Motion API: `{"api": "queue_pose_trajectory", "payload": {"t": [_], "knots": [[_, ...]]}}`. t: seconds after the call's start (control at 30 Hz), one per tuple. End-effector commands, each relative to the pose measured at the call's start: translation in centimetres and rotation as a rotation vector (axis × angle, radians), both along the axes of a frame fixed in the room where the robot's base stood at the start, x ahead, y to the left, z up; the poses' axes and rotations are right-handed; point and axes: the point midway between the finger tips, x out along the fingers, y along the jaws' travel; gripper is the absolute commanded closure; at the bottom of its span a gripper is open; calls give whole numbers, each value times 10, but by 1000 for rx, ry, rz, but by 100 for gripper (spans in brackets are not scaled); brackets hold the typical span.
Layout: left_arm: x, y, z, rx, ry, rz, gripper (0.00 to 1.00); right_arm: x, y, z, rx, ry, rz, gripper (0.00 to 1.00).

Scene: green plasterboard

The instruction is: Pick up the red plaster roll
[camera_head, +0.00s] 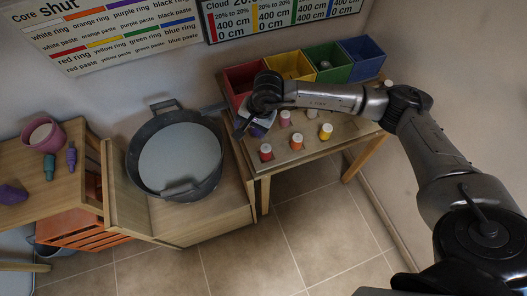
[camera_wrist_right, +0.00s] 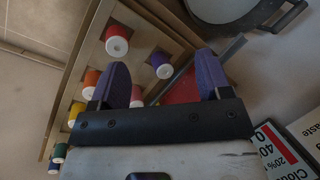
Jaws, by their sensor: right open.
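The red plaster roll (camera_head: 265,152) stands upright at the front left of the wooden table, its white end up. In the right wrist view the red roll (camera_wrist_right: 116,40) is beyond the fingertips, to the upper left. My right gripper (camera_head: 250,126) is above the table's left edge, behind and a little left of the red roll. In its wrist view the gripper (camera_wrist_right: 162,72) has its two purple fingers spread, with nothing held. A purple roll (camera_wrist_right: 161,65) appears between the fingers, apart from them. My left gripper is in neither view.
Orange (camera_head: 296,142), yellow (camera_head: 325,131) and pink (camera_head: 284,118) rolls stand near the red one. Red (camera_head: 240,77), yellow (camera_head: 290,66), green (camera_head: 326,62) and blue (camera_head: 362,57) bins line the table's back. A large pot (camera_head: 133,157) stands to the left.

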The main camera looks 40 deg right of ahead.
Motion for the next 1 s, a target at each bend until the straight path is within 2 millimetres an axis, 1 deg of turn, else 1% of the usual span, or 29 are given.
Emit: {"api": "queue_pose_trajectory", "payload": {"t": [0.03, 0.1, 0.23, 0.37, 0.43, 0.7, 0.8, 0.9, 1.0], "knots": [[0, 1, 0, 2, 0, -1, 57, -7, -11, -3, -78, 31, 56, 29], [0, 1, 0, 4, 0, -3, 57, -16, -23, -6, -167, 81, 136, 29], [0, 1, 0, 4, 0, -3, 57, -31, -37, -7, -258, 158, 276, 29], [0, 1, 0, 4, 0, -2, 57, -32, -37, -9, -270, 156, 356, 29], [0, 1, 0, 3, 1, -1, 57, -32, -37, -15, -270, 155, 375, 29], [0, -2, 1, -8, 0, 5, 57, -32, -37, -60, -268, 155, 380, 29], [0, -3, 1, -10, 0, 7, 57, -32, -36, -75, -268, 153, 380, 29], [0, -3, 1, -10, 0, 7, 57, -32, -36, -85, -267, 151, 381, 29], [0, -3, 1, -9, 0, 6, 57, -32, -37, -91, -269, 151, 379, 29]]}}
